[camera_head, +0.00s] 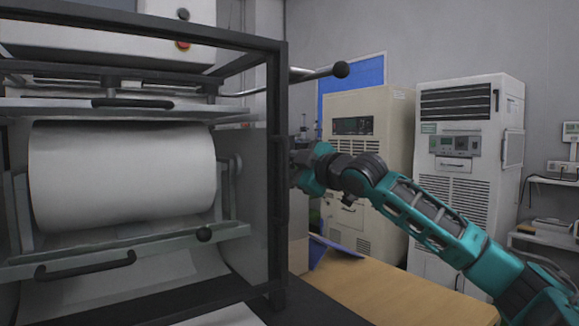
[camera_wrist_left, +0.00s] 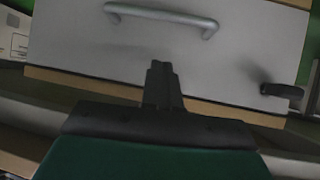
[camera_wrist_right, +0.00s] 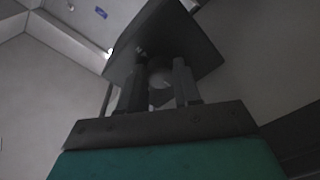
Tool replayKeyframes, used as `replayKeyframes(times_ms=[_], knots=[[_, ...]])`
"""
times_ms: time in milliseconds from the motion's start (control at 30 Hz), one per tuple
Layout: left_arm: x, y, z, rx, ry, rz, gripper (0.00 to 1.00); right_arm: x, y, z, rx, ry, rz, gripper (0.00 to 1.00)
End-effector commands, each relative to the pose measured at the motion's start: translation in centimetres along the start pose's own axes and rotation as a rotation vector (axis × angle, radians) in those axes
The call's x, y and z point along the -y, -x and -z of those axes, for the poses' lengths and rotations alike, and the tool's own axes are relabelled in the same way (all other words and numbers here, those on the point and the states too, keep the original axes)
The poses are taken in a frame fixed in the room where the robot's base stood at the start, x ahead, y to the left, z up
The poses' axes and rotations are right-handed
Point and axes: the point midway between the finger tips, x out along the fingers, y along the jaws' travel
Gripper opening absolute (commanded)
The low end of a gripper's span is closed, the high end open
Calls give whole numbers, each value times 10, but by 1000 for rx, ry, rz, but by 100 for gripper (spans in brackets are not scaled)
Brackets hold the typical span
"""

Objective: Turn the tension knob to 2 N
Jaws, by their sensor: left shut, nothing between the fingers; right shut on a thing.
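In the right wrist view my right gripper (camera_wrist_right: 159,72) has its two fingers on either side of a small round light-grey thing, which looks like the tension knob (camera_wrist_right: 160,78). It sits against a dark panel (camera_wrist_right: 172,40). The knob's scale and pointer cannot be read. In the head view my right arm reaches to the machine's dark frame (camera_head: 276,180), and its fingers are hidden at the post. My left gripper (camera_wrist_left: 161,68) is shut and empty, facing a light drawer front (camera_wrist_left: 215,60); it is not in the head view.
A large white roll (camera_head: 122,172) sits inside the machine, with a black-knobbed lever (camera_head: 340,69) sticking out at upper right. A beige cabinet (camera_head: 375,115) and a white unit (camera_head: 465,150) stand behind my right arm. A wooden tabletop (camera_head: 390,290) lies below it.

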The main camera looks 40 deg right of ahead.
Motion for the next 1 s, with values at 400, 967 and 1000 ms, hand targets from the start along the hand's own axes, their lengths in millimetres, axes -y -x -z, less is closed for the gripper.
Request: replayKeyframes(times_ms=[400, 967, 1000], knots=[[0, 1, 2, -3, -1, 1, 0, 2, 0, 0, -11, -239, -15, 2], [2, 4, 7, -5, -2, 7, 0, 4, -1, 1, -36, -753, -51, 2], [2, 5, 7, -4, -2, 8, 0, 4, 0, 1, -37, -783, -54, 2]])
